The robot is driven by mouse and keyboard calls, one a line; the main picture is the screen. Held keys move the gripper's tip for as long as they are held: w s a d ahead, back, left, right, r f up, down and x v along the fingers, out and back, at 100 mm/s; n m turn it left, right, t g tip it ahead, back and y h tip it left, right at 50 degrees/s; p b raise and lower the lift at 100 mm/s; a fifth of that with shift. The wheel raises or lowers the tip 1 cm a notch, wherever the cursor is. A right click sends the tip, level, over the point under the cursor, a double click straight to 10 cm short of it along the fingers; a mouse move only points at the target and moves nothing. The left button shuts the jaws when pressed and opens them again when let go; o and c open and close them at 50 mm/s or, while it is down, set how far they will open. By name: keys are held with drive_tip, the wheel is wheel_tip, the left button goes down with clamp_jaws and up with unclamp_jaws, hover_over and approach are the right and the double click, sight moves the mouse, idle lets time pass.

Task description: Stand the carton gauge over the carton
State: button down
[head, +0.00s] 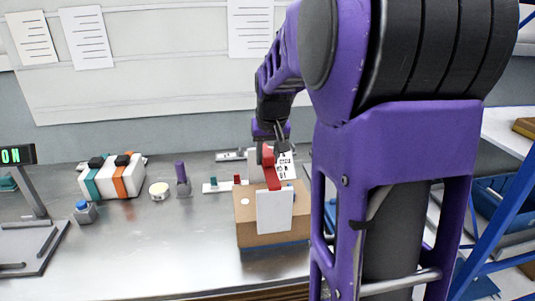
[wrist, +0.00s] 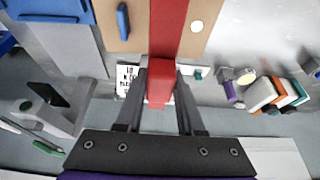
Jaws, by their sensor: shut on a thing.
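The carton gauge has a red bar (head: 269,172) and a white upright plate (head: 275,212). The carton (head: 245,226) is a brown box on the bench. The red bar lies across above the carton, and the white plate hangs down in front of its near face. My gripper (head: 271,148) is shut on the red bar near its far end. In the wrist view the bar (wrist: 168,35) runs between the fingers (wrist: 158,88), with the carton top (wrist: 138,38) on both sides. The gauge's far side is mostly hidden, and I cannot tell whether it touches the carton.
A striped white case (head: 113,178), a round tin (head: 159,191), a purple-handled tool (head: 182,178) and a small blue-topped block (head: 85,212) stand left of the carton. Bare bench (head: 160,250) lies in front left.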

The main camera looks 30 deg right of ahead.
drive_tip(key=shift+f+b, duration=2.65)
drive_tip(key=shift+f, duration=2.3)
drive_tip(key=shift+c, duration=2.2)
unclamp_jaws()
